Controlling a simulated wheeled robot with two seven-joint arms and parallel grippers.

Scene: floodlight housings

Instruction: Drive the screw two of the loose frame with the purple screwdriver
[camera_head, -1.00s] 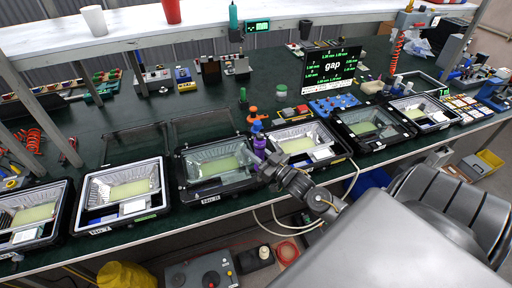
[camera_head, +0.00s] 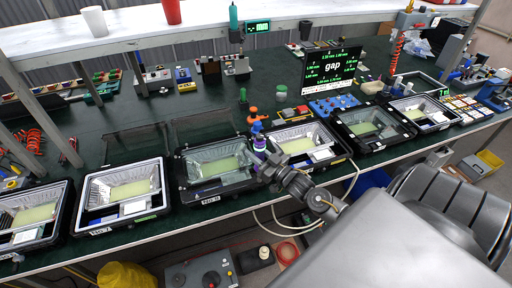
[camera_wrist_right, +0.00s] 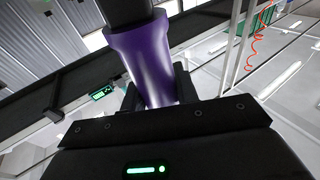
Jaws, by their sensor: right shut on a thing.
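My right gripper (camera_head: 264,162) is shut on the purple screwdriver (camera_head: 259,145), which stands roughly upright at the right side of a black floodlight housing (camera_head: 183,180) with a glass front. In the right wrist view the purple handle (camera_wrist_right: 146,62) sits between the dark jaws. The screwdriver's tip and the screw under it are too small or hidden to make out. I cannot tell which housing carries the loose frame; the screwdriver is at the right rim of the middle one. My left gripper is not in view.
More floodlight housings stand in a row along the front edge, to the left (camera_head: 122,190) and right (camera_head: 368,127). An orange item (camera_head: 254,115) stands close behind the screwdriver.

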